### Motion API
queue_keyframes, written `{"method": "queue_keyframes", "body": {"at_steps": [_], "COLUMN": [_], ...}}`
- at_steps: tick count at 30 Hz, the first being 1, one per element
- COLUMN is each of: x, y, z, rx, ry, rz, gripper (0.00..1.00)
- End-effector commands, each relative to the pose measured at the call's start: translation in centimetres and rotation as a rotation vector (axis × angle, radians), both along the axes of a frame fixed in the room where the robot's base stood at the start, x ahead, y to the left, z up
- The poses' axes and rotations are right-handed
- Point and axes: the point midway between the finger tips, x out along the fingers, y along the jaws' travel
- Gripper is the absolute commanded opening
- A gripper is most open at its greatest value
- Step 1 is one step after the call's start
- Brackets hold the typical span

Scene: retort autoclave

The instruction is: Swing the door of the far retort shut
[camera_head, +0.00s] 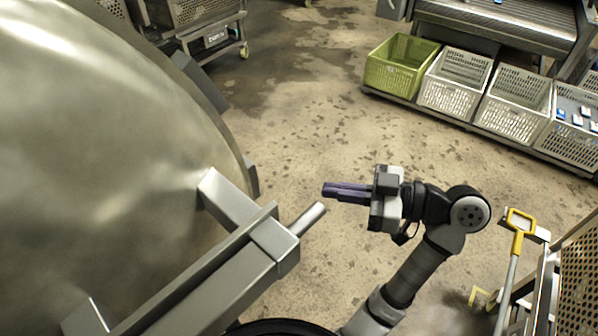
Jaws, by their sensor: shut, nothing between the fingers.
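A large domed metal retort door (110,130) fills the left of the view. A thick metal bar assembly (205,285) crosses its lower front, with a short round handle (305,219) sticking out at the right end. My gripper (326,190) is shut and empty, with purple fingers pointing left. In the picture it sits just above and right of the handle, with a gap between them. The retort body and its opening are not clearly seen, so I cannot tell how far the door stands open.
A green crate (401,63) and several light grey crates (457,80) stand on a low rack at the upper right. A wheeled cart (205,30) stands at the top left. The wet concrete floor (310,110) between is clear.

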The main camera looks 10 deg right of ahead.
Motion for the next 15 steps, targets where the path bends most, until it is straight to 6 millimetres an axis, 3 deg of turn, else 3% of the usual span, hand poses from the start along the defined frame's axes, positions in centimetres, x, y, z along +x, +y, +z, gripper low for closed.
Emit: {"method": "queue_keyframes", "body": {"at_steps": [8, 15], "x": [0.9, 3.0], "y": [2.0, 6.7], "z": [0.0, -0.5], "rx": [0.001, 0.000], "ry": [0.003, 0.005], "rz": [0.004, 0.006], "gripper": [0.00, 0.00]}}
